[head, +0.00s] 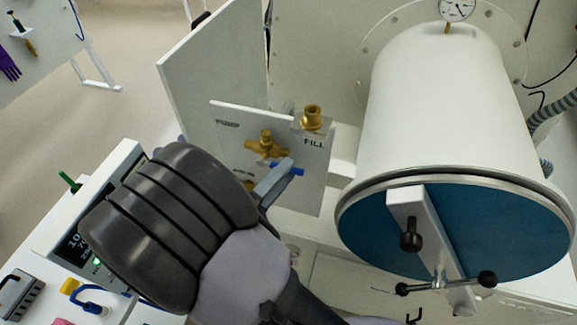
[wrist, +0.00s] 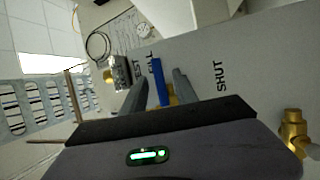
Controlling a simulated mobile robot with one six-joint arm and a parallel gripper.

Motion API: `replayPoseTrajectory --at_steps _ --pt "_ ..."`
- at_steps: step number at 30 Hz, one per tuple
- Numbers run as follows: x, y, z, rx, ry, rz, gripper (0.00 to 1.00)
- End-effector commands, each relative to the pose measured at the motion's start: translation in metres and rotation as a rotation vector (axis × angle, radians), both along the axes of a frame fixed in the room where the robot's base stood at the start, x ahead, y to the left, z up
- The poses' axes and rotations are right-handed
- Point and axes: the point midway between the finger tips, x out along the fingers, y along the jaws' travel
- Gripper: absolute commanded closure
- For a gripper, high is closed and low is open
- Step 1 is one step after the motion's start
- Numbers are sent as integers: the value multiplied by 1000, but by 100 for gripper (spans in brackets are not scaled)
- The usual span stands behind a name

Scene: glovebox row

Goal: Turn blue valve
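The blue valve handle (head: 291,168) is a small blue lever on a brass valve body (head: 267,144), mounted on a white panel marked PUMP and FILL. In the wrist view, the blue handle (wrist: 158,83) stands between my two fingers, with a narrow gap visible on each side. My gripper (wrist: 161,86) is open around the handle. In the head view, my gripper (head: 275,178) reaches the panel from the lower left, and a finger partly covers the handle. The word SHUT shows on the panel right of the fingers in the wrist view.
Another brass fitting (head: 312,117) stands above FILL. A large white cylinder (head: 430,100) with a blue door (head: 500,225) and black-knobbed clamp is to the right. A meter box (head: 95,205) stands left of my arm. A white upright plate (head: 215,75) rises behind the panel.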

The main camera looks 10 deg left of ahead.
Motion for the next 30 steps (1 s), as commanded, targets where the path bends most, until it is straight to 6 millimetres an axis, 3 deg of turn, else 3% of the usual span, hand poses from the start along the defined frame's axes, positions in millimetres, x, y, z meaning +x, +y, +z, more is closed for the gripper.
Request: replayPoseTrajectory --at_steps 5,13,19,30 --pt "14 -8 3 0 0 -1 65" --pt "16 -8 4 0 0 0 65" --pt "16 -8 3 0 0 0 100" --pt "16 -8 3 -1 0 -1 100"
